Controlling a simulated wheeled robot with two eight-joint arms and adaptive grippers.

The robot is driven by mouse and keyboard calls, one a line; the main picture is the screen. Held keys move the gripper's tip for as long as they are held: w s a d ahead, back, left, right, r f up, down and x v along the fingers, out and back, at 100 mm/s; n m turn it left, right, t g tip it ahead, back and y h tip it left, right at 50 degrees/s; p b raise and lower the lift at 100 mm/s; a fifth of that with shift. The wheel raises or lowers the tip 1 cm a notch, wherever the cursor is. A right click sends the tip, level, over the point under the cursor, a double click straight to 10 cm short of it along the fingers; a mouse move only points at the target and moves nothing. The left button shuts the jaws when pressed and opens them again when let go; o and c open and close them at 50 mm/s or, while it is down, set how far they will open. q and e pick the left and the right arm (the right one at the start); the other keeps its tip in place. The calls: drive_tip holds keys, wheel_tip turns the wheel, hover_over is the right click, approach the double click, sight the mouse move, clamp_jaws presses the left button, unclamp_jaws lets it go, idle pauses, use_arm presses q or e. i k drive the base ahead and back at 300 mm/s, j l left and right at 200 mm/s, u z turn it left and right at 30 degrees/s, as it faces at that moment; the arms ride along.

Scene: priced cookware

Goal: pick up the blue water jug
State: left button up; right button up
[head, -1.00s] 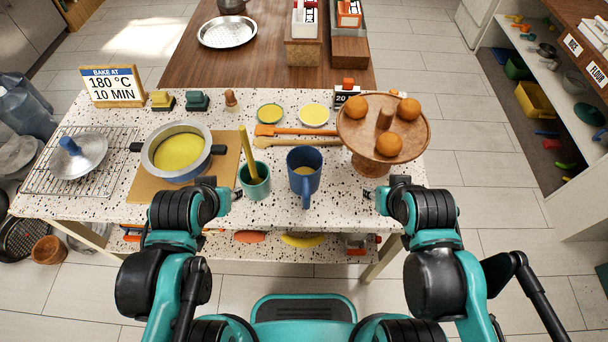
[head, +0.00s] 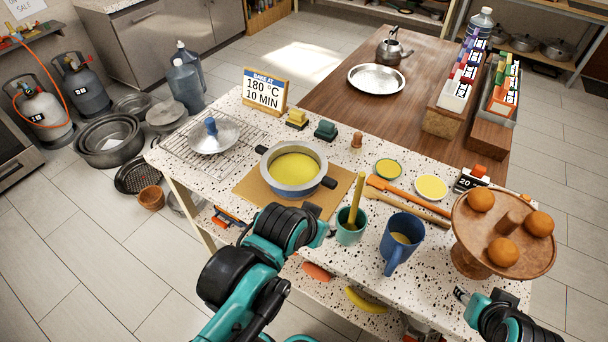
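Two translucent blue water jugs stand on the floor beyond the table's far left side, in the upper left of the head view. The nearer, wider water jug (head: 185,88) partly hides the slimmer capped one (head: 192,66). On the speckled table, a blue jug-like mug (head: 400,243) with a handle holds something pale. My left gripper (head: 326,230) is over the table's front edge, left of the green cup and far from the floor jugs. My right gripper (head: 463,295) is below and right of the blue mug. Both look empty, but their finger openings are too small to judge.
The speckled table (head: 335,260) holds a pot (head: 294,168), a green cup (head: 351,226), spatulas and a cake stand (head: 500,236) with oranges. Pans (head: 108,140) and gas cylinders (head: 40,110) stand on the floor at left. Open floor lies at lower left (head: 90,260).

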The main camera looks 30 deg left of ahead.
sight(404, 232)
drive_tip(key=k+u, duration=0.25)
drive_tip(key=u, duration=0.25)
drive_tip(key=k+j+u, duration=0.15)
drive_tip(key=u, duration=0.35)
drive_tip(key=k, duration=0.1)
